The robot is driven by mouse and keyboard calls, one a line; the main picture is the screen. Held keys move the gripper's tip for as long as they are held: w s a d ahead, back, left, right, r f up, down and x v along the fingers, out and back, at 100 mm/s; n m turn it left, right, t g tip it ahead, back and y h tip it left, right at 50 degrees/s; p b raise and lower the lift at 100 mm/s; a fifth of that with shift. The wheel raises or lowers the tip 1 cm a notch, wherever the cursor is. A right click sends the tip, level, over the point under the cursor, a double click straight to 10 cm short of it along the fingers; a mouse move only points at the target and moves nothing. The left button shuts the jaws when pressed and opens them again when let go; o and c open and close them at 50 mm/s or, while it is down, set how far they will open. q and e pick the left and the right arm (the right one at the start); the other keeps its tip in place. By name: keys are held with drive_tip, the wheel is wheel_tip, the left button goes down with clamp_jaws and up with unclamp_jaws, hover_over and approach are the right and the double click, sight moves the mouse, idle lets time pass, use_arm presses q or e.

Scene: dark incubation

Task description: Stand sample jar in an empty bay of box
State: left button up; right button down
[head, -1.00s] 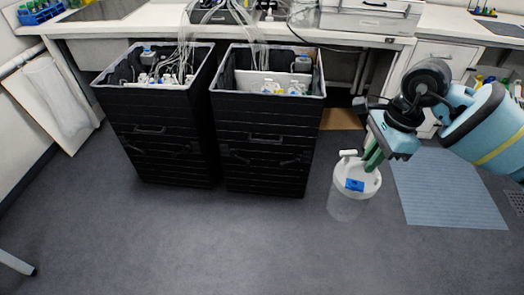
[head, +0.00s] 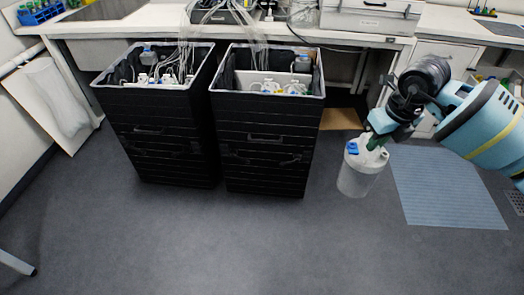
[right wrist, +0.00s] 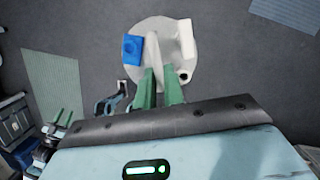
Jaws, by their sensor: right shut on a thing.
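The sample jar (head: 358,181) is a clear, whitish jar with a white lid and a blue tag. My right gripper (head: 374,141) is shut on the top of its lid and holds it up above the floor, to the right of the boxes. The jar hangs nearly upright. The right wrist view shows the green fingers (right wrist: 160,88) closed on the raised part of the round white lid (right wrist: 168,30). Two tall black boxes stand side by side, the left box (head: 165,140) and the right box (head: 264,150). Both are open on top and hold jars and tubing. My left gripper is not in view.
A white bench (head: 120,27) runs behind the boxes, with cases and a blue rack (head: 40,12) on it. A blue-grey mat (head: 445,190) lies on the floor at right. The floor in front is clear.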

idle(0.5)
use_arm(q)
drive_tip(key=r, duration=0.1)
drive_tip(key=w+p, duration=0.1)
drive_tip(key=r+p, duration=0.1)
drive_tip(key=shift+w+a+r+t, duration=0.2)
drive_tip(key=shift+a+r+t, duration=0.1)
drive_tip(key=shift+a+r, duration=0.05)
use_arm(e)
drive_tip(key=s+a+f+n+g, duration=0.2)
drive_tip(key=s+f+n, duration=0.5)
drive_tip(key=n, duration=0.9)
drive_tip(key=s+a+f+n+g, duration=0.2)
drive_tip(key=s+f+n, duration=0.6)
drive_tip(key=s+n, duration=0.6)
drive_tip(key=shift+s+a+n+h, duration=0.25)
drive_tip(key=shift+a+n+h, duration=0.15)
drive_tip(key=shift+a+n, duration=0.6)
drive_tip(key=shift+d, duration=0.15)
